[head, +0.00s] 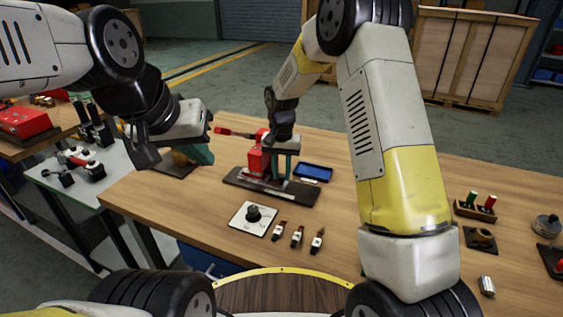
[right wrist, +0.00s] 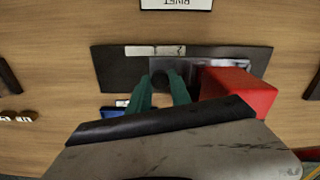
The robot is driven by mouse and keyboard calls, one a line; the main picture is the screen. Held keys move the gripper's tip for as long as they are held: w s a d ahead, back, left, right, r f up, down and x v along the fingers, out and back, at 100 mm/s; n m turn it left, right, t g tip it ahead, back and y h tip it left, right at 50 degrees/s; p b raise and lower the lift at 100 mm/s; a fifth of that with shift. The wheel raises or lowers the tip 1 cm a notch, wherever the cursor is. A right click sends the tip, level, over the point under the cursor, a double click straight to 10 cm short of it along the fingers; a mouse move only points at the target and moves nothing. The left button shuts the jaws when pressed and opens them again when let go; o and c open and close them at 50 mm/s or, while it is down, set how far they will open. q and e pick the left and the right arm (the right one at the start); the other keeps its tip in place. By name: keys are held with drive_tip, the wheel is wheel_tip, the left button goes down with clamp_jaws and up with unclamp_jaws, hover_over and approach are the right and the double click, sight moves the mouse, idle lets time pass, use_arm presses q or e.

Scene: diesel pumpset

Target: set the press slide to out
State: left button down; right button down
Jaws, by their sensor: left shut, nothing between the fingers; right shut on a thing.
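The red press (head: 257,160) stands on a dark base plate (head: 298,196) on the wooden table, with a red-handled lever (head: 226,131) pointing left. In the right wrist view the red press body (right wrist: 238,90) is right of my fingers, beside a shiny metal strip (right wrist: 228,64). My right gripper (head: 280,166) is low over the base, right of the press. Its teal fingers (right wrist: 163,92) are shut on a dark round knob (right wrist: 160,77) on the base. My left gripper (head: 200,153) is shut and empty, left of the press; its fingers are partly hidden.
A white panel with a black dial (head: 253,213) and several small connectors (head: 297,237) lie in front of the press. A blue tray (head: 313,172) is close behind the base. A block with green and red pegs (head: 476,208) stands at right. The table's near left is clear.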

drive_tip(key=s+d, duration=0.1)
drive_tip(key=d, duration=0.2)
drive_tip(key=s+d, duration=0.1)
drive_tip(key=d, duration=0.2)
drive_tip(key=s+d, duration=0.2)
drive_tip(key=d, duration=0.1)
drive_tip(key=shift+d, duration=0.35)
drive_tip(key=c, duration=1.2)
unclamp_jaws()
drive_tip(key=shift+d, duration=0.1)
drive_tip(key=shift+o, duration=0.2)
drive_tip(key=shift+r, duration=0.15)
drive_tip(key=shift+r, duration=0.35)
wheel_tip(320, 180, up, 7)
